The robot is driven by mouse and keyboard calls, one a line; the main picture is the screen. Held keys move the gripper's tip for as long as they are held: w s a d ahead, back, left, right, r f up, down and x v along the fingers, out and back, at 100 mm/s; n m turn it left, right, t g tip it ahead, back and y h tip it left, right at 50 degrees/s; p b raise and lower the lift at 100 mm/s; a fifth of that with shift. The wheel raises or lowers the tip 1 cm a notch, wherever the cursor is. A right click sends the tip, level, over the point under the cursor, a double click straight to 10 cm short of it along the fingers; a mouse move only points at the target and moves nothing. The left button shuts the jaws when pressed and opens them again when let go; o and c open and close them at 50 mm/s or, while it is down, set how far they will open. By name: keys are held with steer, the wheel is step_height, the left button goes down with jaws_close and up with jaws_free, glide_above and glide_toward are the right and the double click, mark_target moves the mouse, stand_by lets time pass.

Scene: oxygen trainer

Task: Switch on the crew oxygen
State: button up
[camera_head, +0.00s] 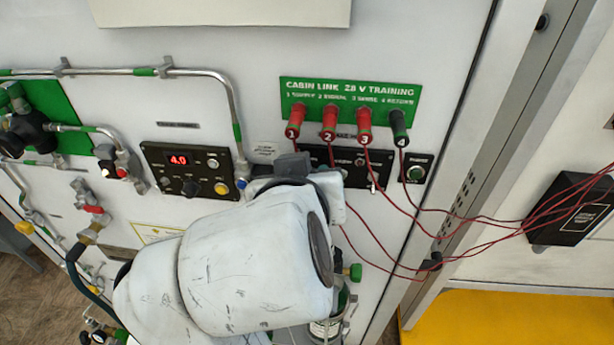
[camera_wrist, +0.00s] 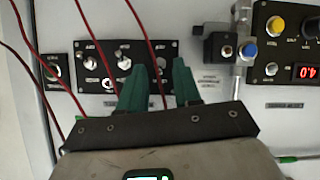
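A black switch panel (camera_head: 318,155) sits on the white wall below the green cabin link plate; my arm hides its lower left part in the head view. In the wrist view, where the scene appears inverted, the panel (camera_wrist: 140,48) shows silver toggle switches (camera_wrist: 123,53) and a round white-ringed control (camera_wrist: 107,85). Its labels are too small to read, so I cannot tell which is the crew oxygen. One finger partly covers the panel.
Red wires (camera_head: 408,207) hang from red plugs (camera_head: 329,120) across the panel to a black box (camera_head: 570,210). A display panel (camera_head: 178,160) reading 4.0 is left of the arm. A valve with a blue knob (camera_wrist: 249,49) stands beside the fingers. Pipes (camera_head: 190,72) run along the wall.

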steer(key=b+v, duration=0.1)
steer(key=v, duration=0.9)
steer(key=shift+s+r, duration=0.2)
steer(key=shift+s, duration=0.2)
steer(key=w+d+f+g+h+b, duration=0.1)
steer(key=w+d+f+g, duration=0.15)
steer(key=d+f, duration=0.8)
steer(key=w+d+f+g+h, duration=0.1)
steer(key=d+f+g, duration=0.2)
steer(key=d+f, duration=0.7)
steer(key=s+d+f+m+g+y, duration=0.1)
steer(key=s+d+f, duration=0.4)
steer(key=s+f, duration=0.5)
steer(key=s+d+f+m+g+y+b, duration=0.1)
steer(key=s+d+f+g, duration=0.3)
steer(key=s+f, duration=0.6)
step_height(320, 180, down, 4)
steer(key=shift+s+d+f+m+g, duration=0.2)
steer(key=shift+d+m+g, duration=0.15)
steer(key=shift+d, duration=0.35)
